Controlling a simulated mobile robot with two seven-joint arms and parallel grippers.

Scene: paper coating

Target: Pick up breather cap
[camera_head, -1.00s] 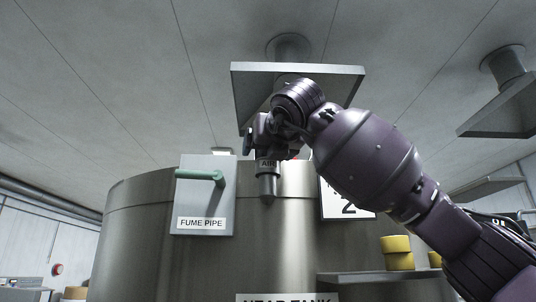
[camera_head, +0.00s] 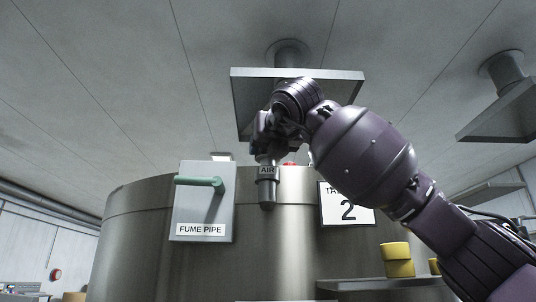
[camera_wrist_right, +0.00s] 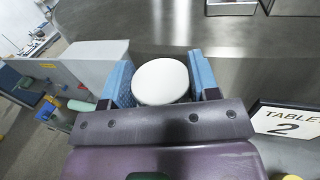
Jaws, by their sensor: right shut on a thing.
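The breather cap (camera_wrist_right: 161,82) shows in the right wrist view as a round white top between the two blue fingers of my right gripper (camera_head: 266,148). The gripper is shut on it. In the head view the gripper is just above the grey pipe labelled AIR (camera_head: 267,190), at the front of the steel tank (camera_head: 140,235). The cap cannot be made out there, and I cannot tell whether it touches the pipe. My left gripper is not in view.
A grey FUME PIPE box (camera_head: 205,215) with a green handle is left of the pipe. A sign with a 2 (camera_head: 347,210) is at the right. A grey hood (camera_head: 345,82) hangs close above my wrist. Yellow rolls (camera_head: 397,262) stand on a shelf (camera_head: 375,284).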

